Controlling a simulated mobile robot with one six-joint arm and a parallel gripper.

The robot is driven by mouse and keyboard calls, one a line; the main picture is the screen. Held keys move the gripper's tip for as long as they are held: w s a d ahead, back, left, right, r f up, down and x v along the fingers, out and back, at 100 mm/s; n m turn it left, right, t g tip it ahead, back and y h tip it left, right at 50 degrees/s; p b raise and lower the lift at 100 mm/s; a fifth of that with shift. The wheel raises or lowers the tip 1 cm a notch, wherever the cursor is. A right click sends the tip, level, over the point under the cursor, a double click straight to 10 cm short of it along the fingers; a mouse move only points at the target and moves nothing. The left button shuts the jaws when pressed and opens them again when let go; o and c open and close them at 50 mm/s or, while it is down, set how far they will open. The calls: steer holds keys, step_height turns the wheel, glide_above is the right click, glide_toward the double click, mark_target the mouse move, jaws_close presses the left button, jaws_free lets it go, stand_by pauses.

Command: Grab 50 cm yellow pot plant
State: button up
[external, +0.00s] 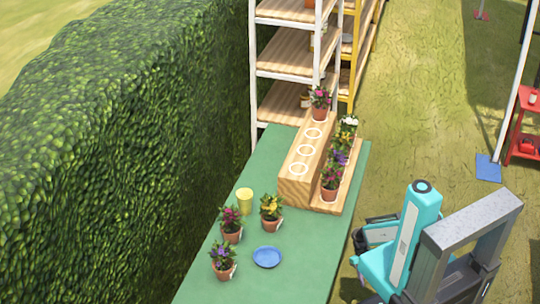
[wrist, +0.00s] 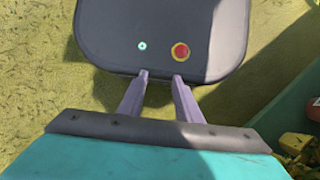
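A potted plant with yellow flowers (external: 270,206) stands upright in a terracotta pot on the green table, with a small white tag on the pot. More yellow blooms (external: 344,137) show in the row of plants on the wooden stand's lower step, partly hidden by their neighbours. My gripper (wrist: 160,76) is in the wrist view, its two fingers apart with nothing between them. It points at a dark panel of my own base, away from the plants. In the external view my arm is folded right of the table, and I cannot make out the fingers.
A red-flowered pot (external: 231,224), a purple-flowered pot (external: 222,261), a yellow cup (external: 246,201) and a blue plate (external: 267,257) surround the yellow plant on the table (external: 300,280). A stepped wooden stand (external: 296,190) is behind. A hedge (external: 120,120) borders the left.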

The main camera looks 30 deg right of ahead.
steer(key=shift+o, duration=0.5)
steer(key=o, duration=1.4)
